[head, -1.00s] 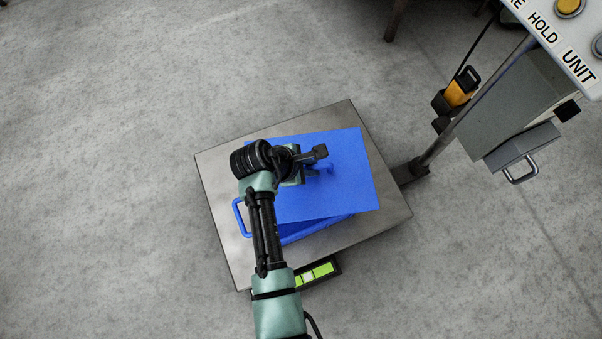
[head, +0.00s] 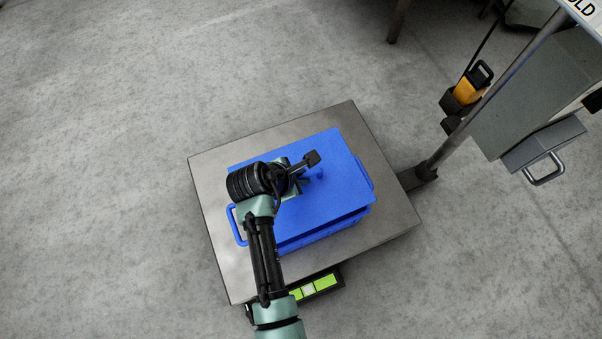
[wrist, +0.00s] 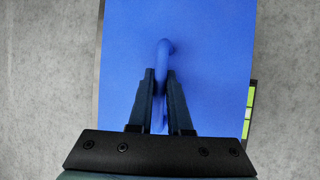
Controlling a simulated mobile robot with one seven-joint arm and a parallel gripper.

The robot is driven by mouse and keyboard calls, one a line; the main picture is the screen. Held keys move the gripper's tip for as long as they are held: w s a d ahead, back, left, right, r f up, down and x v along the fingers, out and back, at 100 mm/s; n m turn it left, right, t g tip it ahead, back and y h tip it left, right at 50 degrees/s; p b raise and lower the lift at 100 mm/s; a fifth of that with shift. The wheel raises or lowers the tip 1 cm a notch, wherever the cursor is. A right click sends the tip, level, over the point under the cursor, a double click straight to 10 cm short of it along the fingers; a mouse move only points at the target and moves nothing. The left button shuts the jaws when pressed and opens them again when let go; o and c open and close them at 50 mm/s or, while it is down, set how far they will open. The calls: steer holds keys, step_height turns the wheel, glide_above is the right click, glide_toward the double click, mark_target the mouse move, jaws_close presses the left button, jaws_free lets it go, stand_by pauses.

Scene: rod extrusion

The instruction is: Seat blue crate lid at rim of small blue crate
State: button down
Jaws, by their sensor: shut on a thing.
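The blue crate lid (head: 338,170) is a flat blue panel with a raised handle in its middle. My gripper (wrist: 160,75) is shut on that handle (wrist: 164,48) in the wrist view. The small blue crate (head: 325,230) stands under the lid on a metal platform. Its front wall shows below the lid's near edge, and its side handles (head: 236,225) stick out at left and right. The lid lies roughly in line with the crate and covers its opening. I cannot tell whether the lid touches the rim all round. My arm hides the lid's left part.
The metal platform (head: 215,185) has bare room around the crate. A post (head: 480,105) with a grey box (head: 530,95) and a yellow-black device (head: 470,85) rises at the right. A green-marked panel (head: 318,285) sits at the platform's near edge. The grey floor is clear at left.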

mark_target(282, 204)
steer(key=shift+r+p, duration=0.25)
steer(key=shift+p, duration=0.1)
steer(key=shift+f+b, duration=1.8)
steer(key=shift+f, duration=1.25)
steer(key=shift+p, duration=1.15)
steer(key=shift+f+b, duration=0.8)
steer(key=shift+f, duration=0.45)
steer(key=c, duration=0.8)
jaws_free()
steer(key=shift+o, duration=0.2)
steer(key=p+v, duration=0.8)
steer(key=v, duration=0.5)
steer(key=shift+w, duration=0.1)
